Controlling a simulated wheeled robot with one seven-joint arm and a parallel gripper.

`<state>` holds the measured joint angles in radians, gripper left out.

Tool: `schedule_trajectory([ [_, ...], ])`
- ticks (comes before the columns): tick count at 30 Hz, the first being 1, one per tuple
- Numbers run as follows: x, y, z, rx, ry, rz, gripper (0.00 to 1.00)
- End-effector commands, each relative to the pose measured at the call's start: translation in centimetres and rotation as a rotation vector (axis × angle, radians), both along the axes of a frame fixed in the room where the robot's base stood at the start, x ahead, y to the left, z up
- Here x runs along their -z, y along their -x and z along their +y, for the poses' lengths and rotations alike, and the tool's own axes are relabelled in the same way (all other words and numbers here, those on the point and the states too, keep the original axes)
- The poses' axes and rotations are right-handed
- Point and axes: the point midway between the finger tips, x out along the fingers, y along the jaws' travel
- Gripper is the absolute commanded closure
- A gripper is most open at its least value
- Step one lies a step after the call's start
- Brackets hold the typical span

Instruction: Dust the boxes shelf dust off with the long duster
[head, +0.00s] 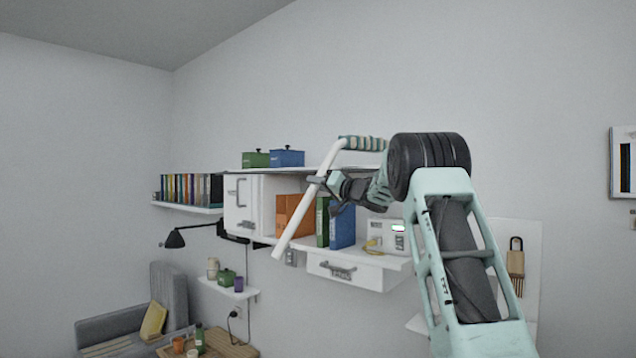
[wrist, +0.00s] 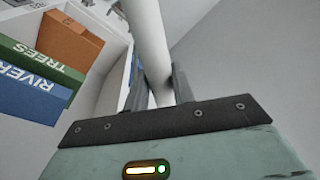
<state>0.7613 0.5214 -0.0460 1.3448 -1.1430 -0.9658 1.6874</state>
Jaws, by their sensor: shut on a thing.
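The long duster (head: 311,202) has a white bent handle and a striped head (head: 362,143). My gripper (head: 326,184) is shut on its handle, in front of the white wall unit. In the wrist view the handle (wrist: 148,35) passes between the two fingers of my gripper (wrist: 158,90). The duster head is up at the height of the unit's top shelf (head: 310,169), towards its right end; I cannot tell whether it touches. A green box (head: 256,159) and a blue box (head: 287,157) stand on the top left. No dust can be made out.
A black lamp (head: 175,238) juts out at left. A bookshelf (head: 190,207) hangs beyond.

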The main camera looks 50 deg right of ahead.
Motion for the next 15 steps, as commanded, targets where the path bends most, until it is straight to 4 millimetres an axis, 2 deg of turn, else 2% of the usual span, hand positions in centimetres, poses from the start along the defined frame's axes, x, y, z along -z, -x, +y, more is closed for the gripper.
schedule_trajectory([
  [15, 2.6, 0.0, 0.0, -0.001, 0.001, -0.001, 1.00],
])
